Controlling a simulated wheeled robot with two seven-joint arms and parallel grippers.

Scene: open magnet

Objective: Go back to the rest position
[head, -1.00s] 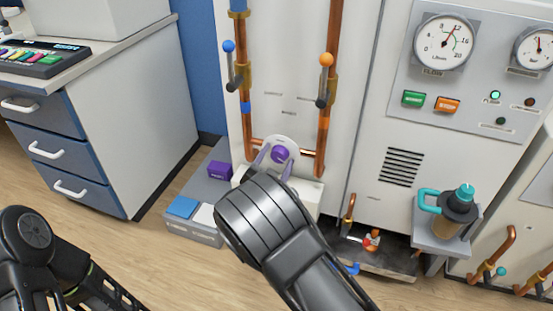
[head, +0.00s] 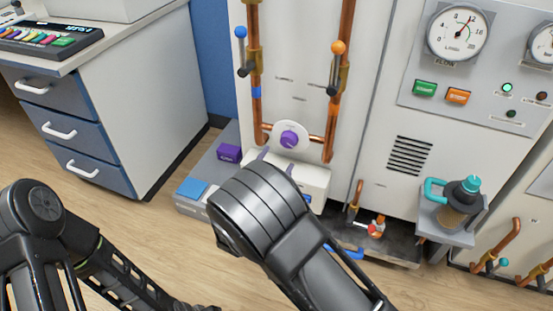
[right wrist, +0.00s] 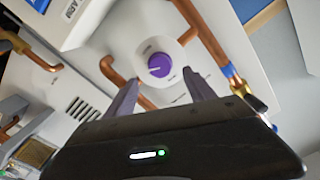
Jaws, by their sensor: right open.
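My right gripper (head: 284,172) is open and empty, mostly hidden behind my right wrist in the head view. In the right wrist view its two grey fingers (right wrist: 160,80) stand apart, with a purple knob (right wrist: 160,65) seen beyond the gap. The knob (head: 289,139) sits on a round white plate between two copper pipes, and the fingertips are below it and apart from it in the head view. My left arm is at the lower left of the head view; its gripper jaws do not show.
A shelf at right holds a bottle with a teal handle (head: 460,200). A low grey box (head: 219,150) with a purple block (head: 229,152) and a blue block (head: 191,189) stands left of the pipes. A drawer cabinet (head: 120,100) is further left. The floor in front is clear.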

